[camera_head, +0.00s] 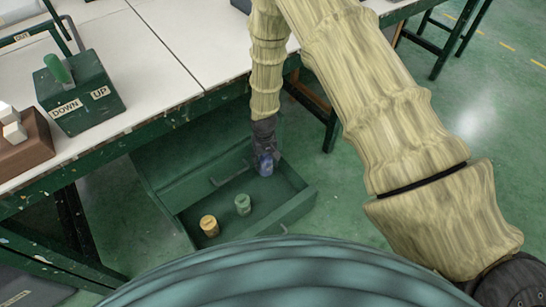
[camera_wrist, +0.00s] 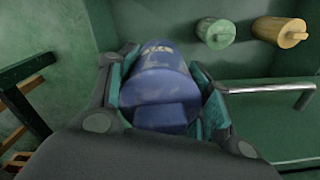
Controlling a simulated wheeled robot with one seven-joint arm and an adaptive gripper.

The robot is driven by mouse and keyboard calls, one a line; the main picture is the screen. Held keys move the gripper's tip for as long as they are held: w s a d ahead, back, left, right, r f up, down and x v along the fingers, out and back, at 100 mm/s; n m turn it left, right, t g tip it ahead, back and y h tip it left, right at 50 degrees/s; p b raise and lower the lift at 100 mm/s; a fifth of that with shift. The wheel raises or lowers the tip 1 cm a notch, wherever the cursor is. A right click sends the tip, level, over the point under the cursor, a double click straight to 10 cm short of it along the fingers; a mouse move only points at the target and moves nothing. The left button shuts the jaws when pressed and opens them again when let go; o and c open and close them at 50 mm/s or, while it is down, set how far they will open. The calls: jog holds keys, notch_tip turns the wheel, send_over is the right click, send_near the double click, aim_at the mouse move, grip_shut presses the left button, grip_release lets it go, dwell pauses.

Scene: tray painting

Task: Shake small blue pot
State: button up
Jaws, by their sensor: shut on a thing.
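The small blue pot (camera_head: 264,165) is at my gripper's tip in the head view, over the right part of the open green tray box (camera_head: 300,199). In the wrist view the blue pot (camera_wrist: 158,85) fills the space between the two fingers of my gripper (camera_wrist: 160,100), with teal pads against its sides. My gripper (camera_head: 265,152) points down and is shut on the pot. I cannot tell whether the pot's base touches the box floor.
A green pot (camera_head: 243,204) and a yellow pot (camera_head: 209,225) stand in the box to the left. A metal handle (camera_wrist: 290,88) is near the pot. The white-topped table (camera_head: 150,55) carries a green UP/DOWN lever box (camera_head: 84,105) and a brown block (camera_head: 24,150).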

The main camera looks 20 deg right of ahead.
jog(key=d+p, duration=0.2)
jog(key=d, duration=0.5)
jog(key=a, duration=0.7)
jog(key=shift+p, duration=0.35)
jog(key=d+p, duration=0.1)
jog(key=d, duration=0.6)
jog(key=a+p, duration=0.1)
jog(key=a, duration=0.6)
jog(key=d+p, duration=0.1)
jog(key=d, duration=0.6)
jog(key=a, duration=0.7)
jog(key=shift+p, duration=0.3)
jog(key=d, duration=0.7)
jog(key=a+p, duration=0.1)
jog(key=a, duration=0.6)
jog(key=d, duration=0.3)
jog(key=shift+w+d+p, duration=0.1)
jog(key=shift+d+p, duration=0.05)
jog(key=shift+p, duration=0.15)
jog(key=shift+r, duration=0.1)
